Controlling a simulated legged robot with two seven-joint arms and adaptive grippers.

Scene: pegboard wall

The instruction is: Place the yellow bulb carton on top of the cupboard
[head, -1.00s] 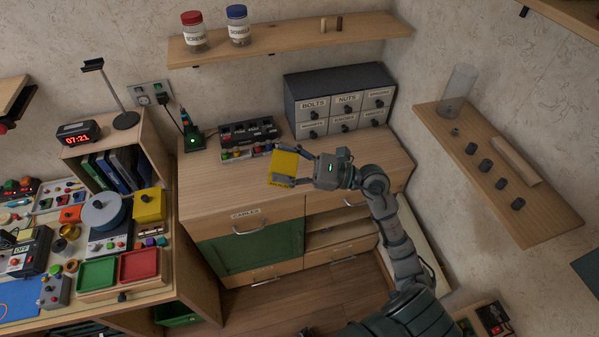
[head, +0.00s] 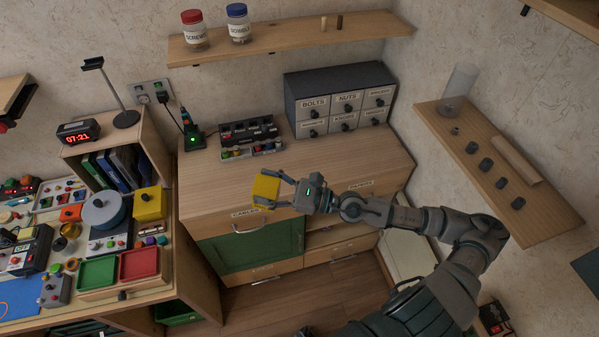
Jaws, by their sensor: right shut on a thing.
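The yellow bulb carton (head: 265,187) is held at the left end of my right gripper (head: 281,188), whose fingers are shut on it. In the picture the carton overlaps the front part of the wooden top of the cupboard (head: 225,181), above the CABLES label. I cannot tell how high it is over the top or whether it touches it. The gripper hides part of the carton's right side. My right arm comes in from the lower right. My left gripper is not in view.
A BOLTS and NUTS drawer unit (head: 345,75) and a dark rack (head: 250,138) stand at the back of the cupboard top. A green-lit charger (head: 194,139) stands at its back left. Much of the middle top is clear. A cluttered workbench (head: 190,262) is left.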

